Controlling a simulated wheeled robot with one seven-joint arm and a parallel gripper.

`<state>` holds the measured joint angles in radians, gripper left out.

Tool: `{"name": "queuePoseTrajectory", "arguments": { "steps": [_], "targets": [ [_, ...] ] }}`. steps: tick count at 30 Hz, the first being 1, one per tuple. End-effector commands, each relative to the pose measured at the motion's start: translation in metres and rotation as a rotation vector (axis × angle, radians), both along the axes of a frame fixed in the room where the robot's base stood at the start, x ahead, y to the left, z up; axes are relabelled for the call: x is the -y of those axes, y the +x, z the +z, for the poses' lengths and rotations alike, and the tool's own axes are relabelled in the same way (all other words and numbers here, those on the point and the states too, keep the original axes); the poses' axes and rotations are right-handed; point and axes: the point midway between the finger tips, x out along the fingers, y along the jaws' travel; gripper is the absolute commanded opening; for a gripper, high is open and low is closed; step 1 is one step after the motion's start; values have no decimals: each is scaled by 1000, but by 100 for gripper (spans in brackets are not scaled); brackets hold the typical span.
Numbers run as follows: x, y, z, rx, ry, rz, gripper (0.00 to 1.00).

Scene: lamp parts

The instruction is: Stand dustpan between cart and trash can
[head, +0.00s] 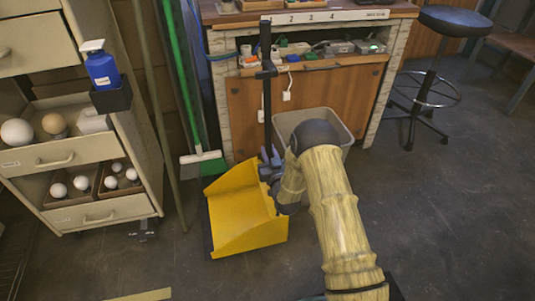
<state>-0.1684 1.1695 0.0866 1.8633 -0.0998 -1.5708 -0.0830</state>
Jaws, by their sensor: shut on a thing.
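The yellow dustpan (246,211) with its tall black upright handle (267,95) is in the middle of the head view. Its pan faces me and its handle points up. My gripper (270,162) is shut on the dustpan near the foot of the handle; the fingertips are partly hidden. I cannot tell whether the pan touches the floor. The cart (92,210) with drawers stands at the left, apart from the pan. The grey trash can (341,129) stands behind my arm, which hides much of it, just right of the handle.
A green broom (207,157) and poles lean between cart and workbench (310,95). A blue pump bottle (101,68) sits in a holder on the cart's side. A stool (435,85) stands at the right. Floor (450,220) at right is clear; a yellow strip (140,295) lies in front.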

Motion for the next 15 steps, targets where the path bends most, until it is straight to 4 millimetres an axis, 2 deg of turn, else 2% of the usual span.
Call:
{"name": "queuePoseTrajectory", "arguments": {
  "steps": [1, 8, 15],
  "targets": [
    [-1, 1, 6, 11, 6, 1, 0],
    [-1, 1, 2, 10, 6, 1, 0],
    [-1, 1, -31, 7, 5, 0, 0]
  ]
}}
